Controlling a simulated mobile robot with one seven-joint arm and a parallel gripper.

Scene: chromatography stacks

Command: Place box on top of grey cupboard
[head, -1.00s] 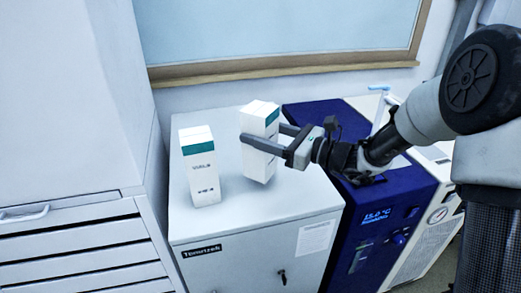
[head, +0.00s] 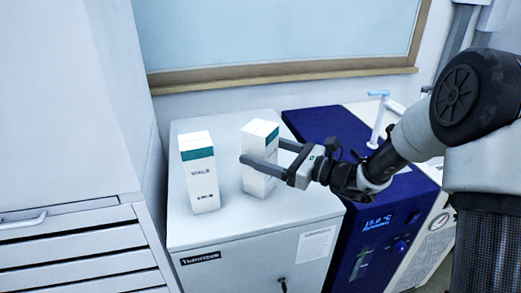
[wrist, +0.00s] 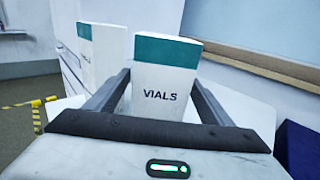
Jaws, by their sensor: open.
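A white box with a teal band (head: 261,136) stands upright on top of the grey cupboard (head: 225,224), right of a second white box (head: 199,178). My gripper (head: 262,152) is open, with one finger on either side of the right-hand box. In the wrist view that box, marked VIALS (wrist: 160,97), sits between my gripper's fingers (wrist: 162,76). The second box (wrist: 103,55) stands behind to the left there. The lower part of the near box is hidden by my gripper in the wrist view.
A dark blue unit with a display (head: 378,228) stands close to the cupboard's right. A white drawer cabinet (head: 75,245) stands at its left. A window with a wooden frame (head: 285,72) is behind. The cupboard top's front is clear.

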